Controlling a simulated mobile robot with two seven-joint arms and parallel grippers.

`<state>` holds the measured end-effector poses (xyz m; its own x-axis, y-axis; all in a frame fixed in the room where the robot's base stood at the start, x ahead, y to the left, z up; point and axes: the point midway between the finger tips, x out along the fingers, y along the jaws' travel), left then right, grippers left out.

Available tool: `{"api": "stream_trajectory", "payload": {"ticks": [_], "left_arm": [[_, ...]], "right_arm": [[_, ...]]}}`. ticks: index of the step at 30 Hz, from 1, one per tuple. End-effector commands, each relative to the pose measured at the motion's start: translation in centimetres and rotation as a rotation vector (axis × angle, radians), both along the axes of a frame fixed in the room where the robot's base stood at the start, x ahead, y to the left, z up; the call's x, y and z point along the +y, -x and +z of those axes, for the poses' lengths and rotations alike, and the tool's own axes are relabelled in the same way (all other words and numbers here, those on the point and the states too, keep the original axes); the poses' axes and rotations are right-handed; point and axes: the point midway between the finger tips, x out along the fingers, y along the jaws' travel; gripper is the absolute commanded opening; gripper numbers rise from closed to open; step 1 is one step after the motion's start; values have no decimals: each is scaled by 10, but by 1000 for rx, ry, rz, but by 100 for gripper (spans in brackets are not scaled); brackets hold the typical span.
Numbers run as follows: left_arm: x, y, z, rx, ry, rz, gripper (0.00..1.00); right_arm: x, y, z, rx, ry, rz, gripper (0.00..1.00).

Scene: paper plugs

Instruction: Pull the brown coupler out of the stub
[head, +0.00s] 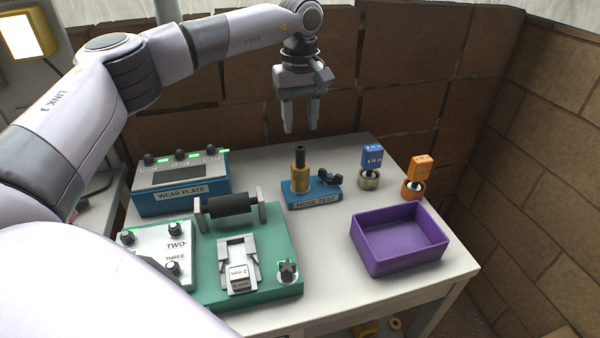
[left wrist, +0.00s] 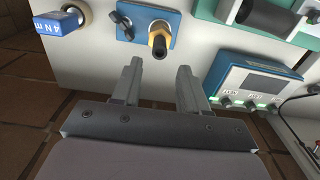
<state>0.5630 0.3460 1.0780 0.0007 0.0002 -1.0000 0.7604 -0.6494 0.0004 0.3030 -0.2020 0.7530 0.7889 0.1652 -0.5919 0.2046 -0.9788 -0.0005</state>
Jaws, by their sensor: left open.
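The brown, brass-coloured coupler (head: 301,180) stands upright on a blue base marked HOSE TEST (head: 325,193), with a dark tube (head: 300,156) rising from its top. In the left wrist view the coupler (left wrist: 158,33) has a hex-shaped rim around the dark tube (left wrist: 160,48). Where coupler and stub meet is not clear. My left gripper (head: 300,129) is open and empty, pointing down above and behind the tube, apart from it. In the left wrist view, its fingers (left wrist: 159,70) lie either side of the tube's line, short of it. My right gripper is not in view.
A black wing-shaped knob (head: 330,178) sits beside the coupler. A blue WEAR PLATE box (head: 180,196) and green fixture (head: 275,250) stand left. Blue-tagged (head: 372,155) and orange-tagged (head: 421,165) pieces and a purple tray (head: 400,262) stand right. A brown wall rises behind.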

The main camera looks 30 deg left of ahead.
Motion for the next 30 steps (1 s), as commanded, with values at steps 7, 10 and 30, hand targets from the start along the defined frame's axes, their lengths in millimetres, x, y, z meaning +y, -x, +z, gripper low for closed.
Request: {"api": "stream_trajectory", "payload": {"ticks": [7, 10, 30], "left_arm": [[0, 0, -24, 1, 1, 1, 43], [0, 0, -23, 1, 1, 1, 43], [0, 0, -42, 1, 1, 1, 43]], "right_arm": [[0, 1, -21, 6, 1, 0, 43], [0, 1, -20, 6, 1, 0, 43], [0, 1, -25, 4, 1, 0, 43]]}}
